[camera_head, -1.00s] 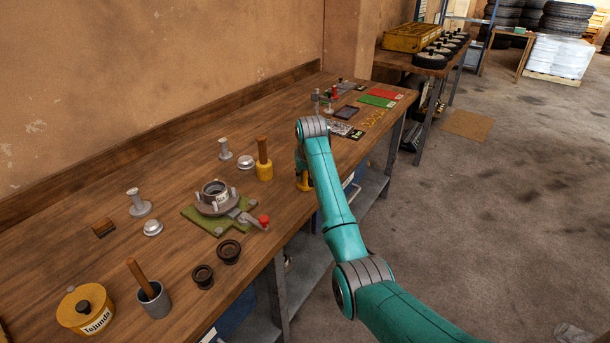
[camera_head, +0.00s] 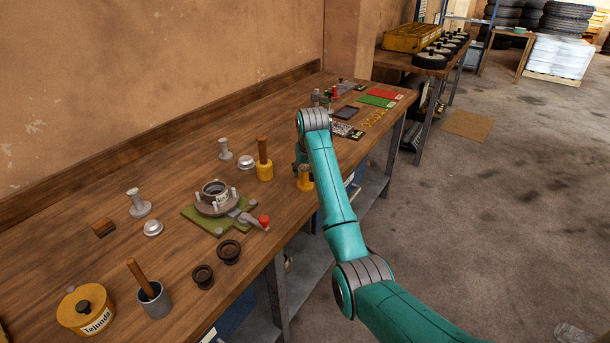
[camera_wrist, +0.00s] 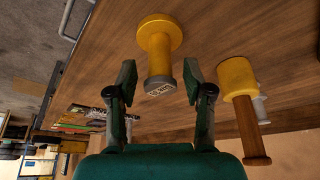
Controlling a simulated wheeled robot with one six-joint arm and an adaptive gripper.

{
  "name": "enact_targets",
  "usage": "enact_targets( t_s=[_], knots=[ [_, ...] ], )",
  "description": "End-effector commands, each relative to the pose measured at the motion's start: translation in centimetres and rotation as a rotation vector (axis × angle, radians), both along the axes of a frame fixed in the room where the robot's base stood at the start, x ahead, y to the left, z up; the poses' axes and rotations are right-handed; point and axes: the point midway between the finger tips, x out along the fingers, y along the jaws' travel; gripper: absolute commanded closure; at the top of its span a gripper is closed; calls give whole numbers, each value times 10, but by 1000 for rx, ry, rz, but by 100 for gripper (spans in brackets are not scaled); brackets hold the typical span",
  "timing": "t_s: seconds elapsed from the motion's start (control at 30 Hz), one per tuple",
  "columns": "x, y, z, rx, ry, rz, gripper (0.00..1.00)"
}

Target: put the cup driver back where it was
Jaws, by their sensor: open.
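In the wrist view the yellow tool (camera_wrist: 158,48) has a wide round flange against the wood and a grey end with a small label, unreadable here. My gripper (camera_wrist: 159,76) is open, with one finger on each side of the grey end and a visible gap at both sides. In the head view my gripper is mostly hidden behind my arm.
A yellow-headed mallet (camera_head: 264,160) with a wooden handle stands close by; it also shows right of my fingers in the wrist view (camera_wrist: 240,85). A green fixture with a grey hub (camera_head: 216,200) and red-knobbed lever sits left. Black rings (camera_head: 229,252) lie in front of it.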

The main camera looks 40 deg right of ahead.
Motion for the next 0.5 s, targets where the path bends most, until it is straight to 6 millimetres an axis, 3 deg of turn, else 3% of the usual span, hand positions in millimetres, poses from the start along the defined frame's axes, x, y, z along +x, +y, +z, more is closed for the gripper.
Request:
enact_targets(
  t_s=[0.3, 0.5],
  knots=[
    [-21, 10, 59, -2, -4, 0, 49],
    [-29, 14, 79, 0, -1, 0, 49]
  ],
)
